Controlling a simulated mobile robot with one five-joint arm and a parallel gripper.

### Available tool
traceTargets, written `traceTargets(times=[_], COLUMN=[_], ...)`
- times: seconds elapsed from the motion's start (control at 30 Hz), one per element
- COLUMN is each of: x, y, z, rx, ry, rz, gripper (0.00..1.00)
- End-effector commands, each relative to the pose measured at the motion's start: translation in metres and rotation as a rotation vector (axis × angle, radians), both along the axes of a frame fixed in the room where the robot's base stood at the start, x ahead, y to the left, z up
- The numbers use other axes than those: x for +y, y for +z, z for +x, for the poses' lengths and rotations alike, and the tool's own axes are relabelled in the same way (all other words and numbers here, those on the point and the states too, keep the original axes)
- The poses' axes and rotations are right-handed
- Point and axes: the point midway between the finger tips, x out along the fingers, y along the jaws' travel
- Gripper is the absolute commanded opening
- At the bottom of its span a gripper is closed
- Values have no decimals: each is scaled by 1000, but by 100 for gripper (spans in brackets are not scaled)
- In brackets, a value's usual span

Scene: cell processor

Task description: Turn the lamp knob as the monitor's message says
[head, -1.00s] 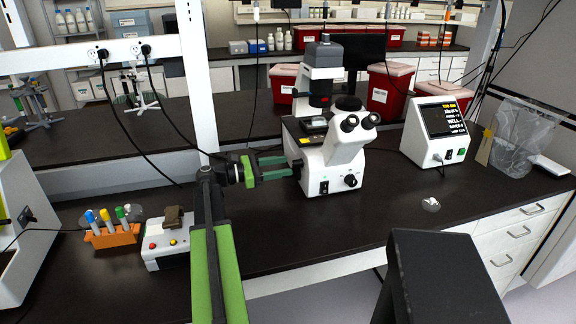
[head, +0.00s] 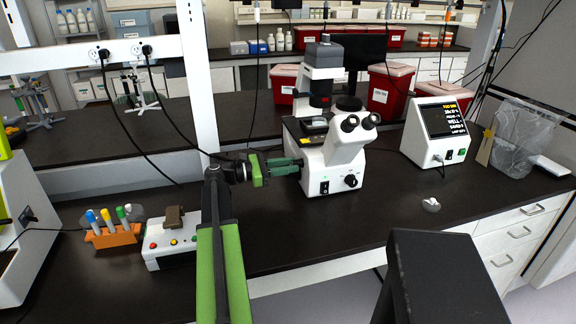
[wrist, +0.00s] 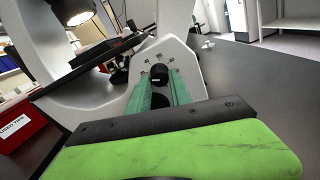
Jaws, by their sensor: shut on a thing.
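The white microscope (head: 335,165) stands on the dark bench in the head view. My gripper (head: 298,165) reaches its left side, with the green fingers close together. In the wrist view my gripper (wrist: 160,82) has its two fingers on either side of a dark round knob (wrist: 159,70) with a pale mark and printed marks around its top, on a white panel. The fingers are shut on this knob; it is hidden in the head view. The monitor (head: 440,118) shows yellow and white text on a black screen, too small to read surely.
An orange rack of tubes (head: 112,236) and a white box with coloured buttons (head: 170,243) stand at the left. A small clear item (head: 431,204) lies at the right. Red bins (head: 390,90) stand behind. The bench in front of the microscope is clear.

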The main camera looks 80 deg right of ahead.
Motion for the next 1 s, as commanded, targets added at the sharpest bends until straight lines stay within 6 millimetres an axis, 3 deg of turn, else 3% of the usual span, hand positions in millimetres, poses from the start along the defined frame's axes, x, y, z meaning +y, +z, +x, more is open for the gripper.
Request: traceTargets(times=[0.37, 1.0], x=[-1, -2], y=[2, 3], z=[2, 3], rx=[-30, -264], ry=[20, 19], rz=[-80, -594], gripper=[0, 0])
